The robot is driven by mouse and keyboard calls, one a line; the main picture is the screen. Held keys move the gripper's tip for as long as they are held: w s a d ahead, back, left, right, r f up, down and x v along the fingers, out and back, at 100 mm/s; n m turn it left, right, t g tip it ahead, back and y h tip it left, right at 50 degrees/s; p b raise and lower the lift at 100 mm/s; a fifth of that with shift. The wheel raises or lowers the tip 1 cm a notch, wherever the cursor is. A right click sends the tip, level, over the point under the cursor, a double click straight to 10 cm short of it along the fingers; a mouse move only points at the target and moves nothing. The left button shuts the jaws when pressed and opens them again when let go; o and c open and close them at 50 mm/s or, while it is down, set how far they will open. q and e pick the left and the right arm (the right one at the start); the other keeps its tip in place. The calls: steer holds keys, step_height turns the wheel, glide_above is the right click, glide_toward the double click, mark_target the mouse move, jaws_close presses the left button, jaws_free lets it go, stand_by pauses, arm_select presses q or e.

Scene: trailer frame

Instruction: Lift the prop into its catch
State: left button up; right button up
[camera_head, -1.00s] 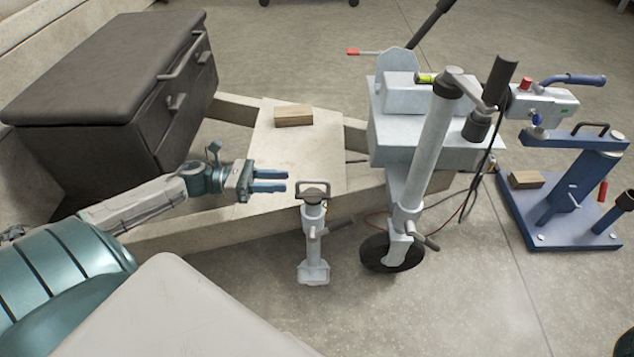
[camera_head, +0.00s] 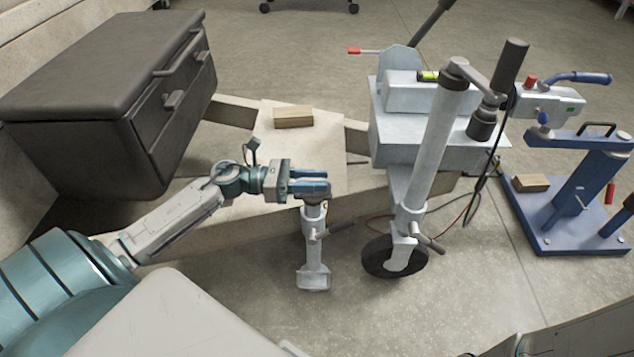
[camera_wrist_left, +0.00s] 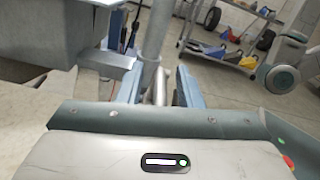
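The prop (camera_head: 313,248) is a light grey upright leg with a square foot and a small side lever. It stands at the front edge of the pale trailer frame (camera_head: 228,236). My left gripper (camera_head: 322,182) is at the prop's top, its blue fingers level and pointing right, covering the handle there. In the left wrist view my left gripper (camera_wrist_left: 160,88) has its fingers apart, with grey tubing showing between them. I cannot tell whether they touch the handle. I cannot pick out the catch. My right gripper is not in view.
A grey jockey-wheel post (camera_head: 432,150) with crank and black wheel (camera_head: 380,262) stands close right of the prop. A wooden block (camera_head: 293,118) lies on the frame plate. A dark cabinet (camera_head: 110,90) stands at left, a blue stand (camera_head: 575,232) at right.

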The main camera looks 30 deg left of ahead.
arm_select(q)
steer(key=shift+w+d, duration=0.2)
steer(key=shift+d, duration=0.1)
jaws_close()
steer(key=shift+r, duration=0.15)
